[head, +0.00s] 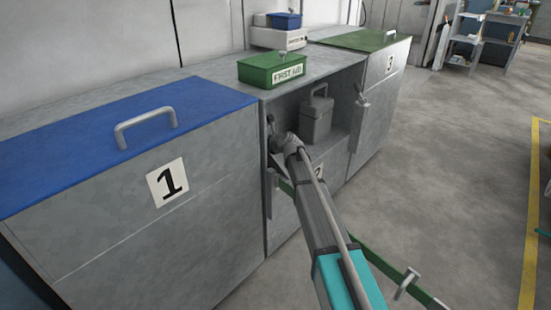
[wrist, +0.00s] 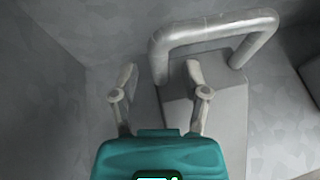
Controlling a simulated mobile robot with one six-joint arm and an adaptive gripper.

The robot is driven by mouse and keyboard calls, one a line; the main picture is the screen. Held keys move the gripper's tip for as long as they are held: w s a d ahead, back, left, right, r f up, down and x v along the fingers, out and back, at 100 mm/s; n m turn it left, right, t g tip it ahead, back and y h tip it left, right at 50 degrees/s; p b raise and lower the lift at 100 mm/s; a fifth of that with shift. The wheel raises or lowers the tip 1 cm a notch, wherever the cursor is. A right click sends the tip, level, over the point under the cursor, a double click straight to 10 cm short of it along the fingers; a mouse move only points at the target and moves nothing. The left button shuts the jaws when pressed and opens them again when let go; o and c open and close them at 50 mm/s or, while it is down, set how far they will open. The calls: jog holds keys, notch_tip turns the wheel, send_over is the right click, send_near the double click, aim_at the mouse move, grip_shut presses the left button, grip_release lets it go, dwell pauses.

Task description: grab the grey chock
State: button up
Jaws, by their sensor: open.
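In the wrist view a grey block with a thick tubular handle, which looks like the grey chock (wrist: 226,115), lies ahead and to the right. Its handle arches across the top, and its left end shows between my fingertips. My gripper (wrist: 162,72) is open and empty, with the right finger overlapping the block's near left side in the picture. I cannot tell whether it touches. In the head view my gripper is inside the open middle cabinet (head: 342,140), mostly hidden by my arm.
A grey box with a handle (head: 316,117) stands in the same cabinet, to the right. A cabinet wall (wrist: 40,90) is close on the left in the wrist view. A green first aid box (head: 272,69) sits on top. The open green-edged door (head: 420,291) lies below my arm.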

jog(key=shift+w+a, duration=0.1)
dwell(0.5)
grip_shut()
